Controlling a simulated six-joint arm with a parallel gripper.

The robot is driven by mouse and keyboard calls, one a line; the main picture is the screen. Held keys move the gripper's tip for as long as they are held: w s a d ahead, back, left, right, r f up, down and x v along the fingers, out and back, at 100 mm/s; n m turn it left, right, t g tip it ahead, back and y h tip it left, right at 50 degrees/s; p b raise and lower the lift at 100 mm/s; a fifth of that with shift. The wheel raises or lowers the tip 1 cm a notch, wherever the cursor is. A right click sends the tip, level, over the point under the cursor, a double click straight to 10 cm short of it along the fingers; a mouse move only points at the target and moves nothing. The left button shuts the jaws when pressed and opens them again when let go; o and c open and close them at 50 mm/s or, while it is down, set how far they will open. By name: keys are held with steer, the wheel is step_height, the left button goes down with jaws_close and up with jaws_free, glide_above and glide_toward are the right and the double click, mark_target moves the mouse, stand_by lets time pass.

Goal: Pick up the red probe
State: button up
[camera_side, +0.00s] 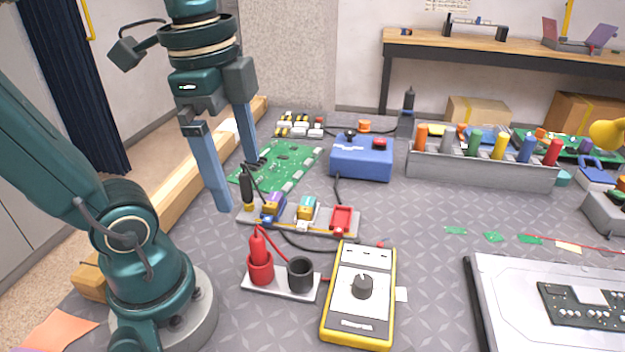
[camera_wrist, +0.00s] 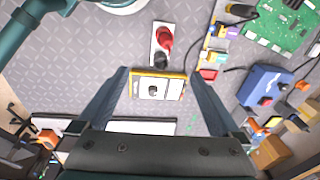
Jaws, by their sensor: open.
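The red probe (camera_side: 257,244) stands upright in a red cup on a small white holder plate (camera_side: 281,287). A black cup (camera_side: 300,275) beside it on the plate looks empty. In the wrist view the red probe (camera_wrist: 165,37) shows from above, beyond my fingertips. A red lead runs from the probe toward the yellow multimeter (camera_side: 344,315). My gripper (camera_side: 238,185) is open and empty, with its blue fingers pointing down, well above the table. In the wrist view the fingers (camera_wrist: 158,72) are spread on either side of the multimeter.
A tray of small parts (camera_side: 325,222) and a green circuit board (camera_side: 285,160) lie behind the holder. A blue box (camera_side: 361,160) and a grey rack of colored handles (camera_side: 480,172) stand farther back. A flat panel (camera_side: 520,290) lies at the front right.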

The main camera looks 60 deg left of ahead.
step_height(320, 180, down, 6)
steer(key=w+d+n+t, duration=0.1)
steer(key=n+t, duration=0.2)
steer(key=n, duration=0.4)
steer(key=shift+w+d+n+t, duration=0.3)
steer(key=shift+w+n+t, duration=0.05)
steer(key=shift+n+t, duration=0.05)
steer(key=shift+w+r+n, duration=0.2)
steer(key=shift+w+n, duration=0.1)
steer(key=shift+n, duration=0.1)
steer(key=c, duration=0.5)
steer(key=shift+c, duration=0.2)
